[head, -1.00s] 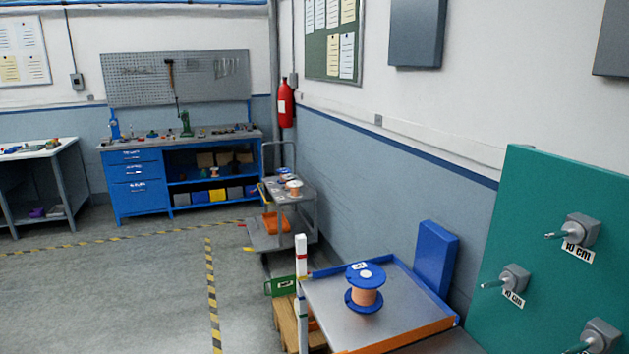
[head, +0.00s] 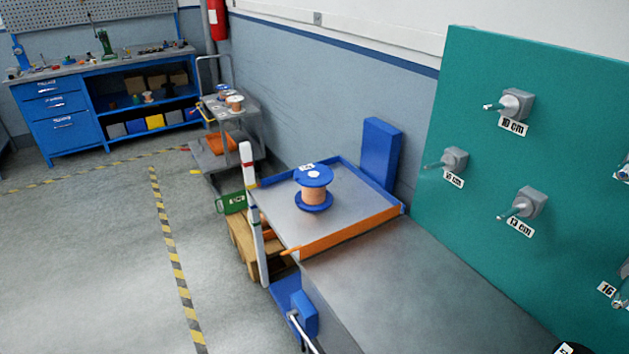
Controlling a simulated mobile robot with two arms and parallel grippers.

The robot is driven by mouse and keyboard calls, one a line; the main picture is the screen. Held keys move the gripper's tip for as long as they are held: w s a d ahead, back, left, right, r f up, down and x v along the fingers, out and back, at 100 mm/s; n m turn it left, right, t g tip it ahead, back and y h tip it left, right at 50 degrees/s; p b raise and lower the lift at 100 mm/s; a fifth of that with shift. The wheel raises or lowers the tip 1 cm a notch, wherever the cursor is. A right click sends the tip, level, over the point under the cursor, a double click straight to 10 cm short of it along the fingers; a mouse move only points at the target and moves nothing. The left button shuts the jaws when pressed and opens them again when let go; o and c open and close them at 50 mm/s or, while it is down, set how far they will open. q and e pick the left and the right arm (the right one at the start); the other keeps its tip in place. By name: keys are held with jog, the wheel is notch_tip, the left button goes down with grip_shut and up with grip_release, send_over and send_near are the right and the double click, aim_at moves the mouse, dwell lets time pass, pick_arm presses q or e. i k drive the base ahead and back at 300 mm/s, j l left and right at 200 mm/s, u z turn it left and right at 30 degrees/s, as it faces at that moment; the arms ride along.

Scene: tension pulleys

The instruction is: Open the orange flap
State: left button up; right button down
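The orange flap (head: 350,230) is a long strip along the front edge of the metal tray table (head: 270,208). It stands upright like a low wall, with a small orange tab (head: 290,251) at its left end. A blue spool with copper-coloured wire (head: 314,190) stands on the tray behind the flap. Neither of my grippers is in the head view.
A grey work surface (head: 400,285) adjoins the flap's near side. A teal board (head: 530,120) with labelled pulley shafts stands at right. A blue panel (head: 380,153) stands behind the tray. A white post (head: 254,215) rises at the tray's left. Floor at left is clear.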

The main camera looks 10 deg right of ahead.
aim_at(309, 249)
jog(key=z, duration=0.7)
jog(key=i+j+z, duration=0.15)
jog(key=j+z, duration=0.15)
jog(key=z, duration=0.15)
jog(key=i+j+z, duration=0.1)
jog(key=j+z, duration=0.2)
jog(key=z, duration=0.2)
jog(key=j+z, duration=0.75)
jog(key=z, duration=0.15)
